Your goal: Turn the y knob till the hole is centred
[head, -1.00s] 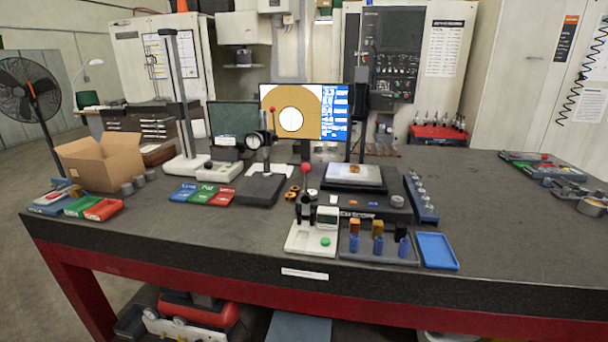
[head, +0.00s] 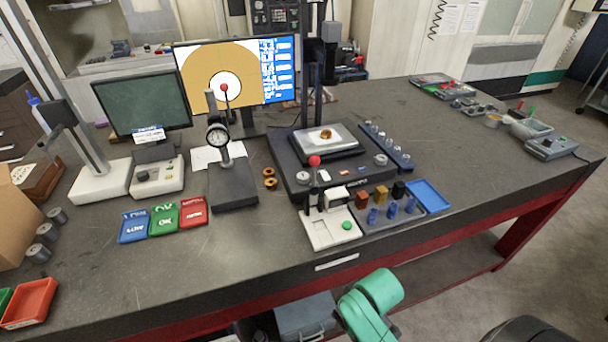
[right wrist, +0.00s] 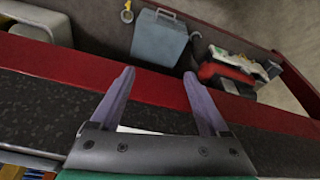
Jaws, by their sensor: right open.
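The measuring device's dark base (head: 285,160) carries a pale stage (head: 345,138) with a small brass part (head: 326,134) on it. A round silver knob (head: 302,178) sits at the base's front left and another (head: 380,159) at its right; no readable label tells which is y. The monitor (head: 283,75) shows an orange area with a white round hole; a red ball on the dial stand partly covers the hole, and its centring is unclear. My right gripper (right wrist: 160,73) is open and empty above the table's front edge, away from the knobs. My left gripper is out of view.
A dial gauge stand (head: 232,185) is left of the device. A silver-post rack (head: 388,146) flanks the right.

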